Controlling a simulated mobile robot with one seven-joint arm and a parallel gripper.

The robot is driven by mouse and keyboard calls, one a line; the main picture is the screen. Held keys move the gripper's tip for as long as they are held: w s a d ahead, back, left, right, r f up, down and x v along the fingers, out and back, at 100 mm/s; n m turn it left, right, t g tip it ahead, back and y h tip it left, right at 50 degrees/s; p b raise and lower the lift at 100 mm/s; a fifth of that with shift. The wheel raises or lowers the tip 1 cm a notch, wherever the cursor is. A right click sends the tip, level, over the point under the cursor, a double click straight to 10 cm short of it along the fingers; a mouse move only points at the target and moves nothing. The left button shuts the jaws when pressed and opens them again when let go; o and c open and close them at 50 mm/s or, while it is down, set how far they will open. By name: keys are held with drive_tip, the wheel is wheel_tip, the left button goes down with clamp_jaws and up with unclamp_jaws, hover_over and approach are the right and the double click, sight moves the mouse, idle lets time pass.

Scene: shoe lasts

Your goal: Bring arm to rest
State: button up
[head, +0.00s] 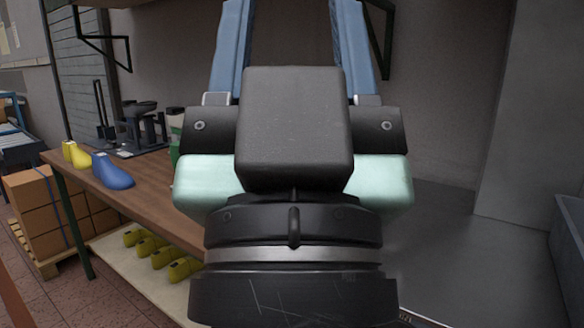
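My gripper (292,12) is raised close in front of the head camera and fills the middle of the view. Its two blue fingers point up and stand wide apart. Bare wall shows between them, and nothing is seen held. The fingertips run to the top edge of the picture. A blue shoe last (112,171) lies on the wooden workbench (150,178) at the left. Yellow lasts (76,155) lie beside it, farther left. My gripper is apart from them and hides the right part of the bench.
Several yellow-green lasts (150,250) lie on the bench's lower shelf (150,285). A dark machine (145,125) and a partly hidden green container (174,135) stand at the back. Cardboard boxes (35,215) are stacked at left. Grey floor at right looks clear, with a grey bin (568,245) at the edge.

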wheel_tip(320, 180, up, 24)
drive_tip(key=p, duration=2.2)
drive_tip(key=shift+r, duration=0.1)
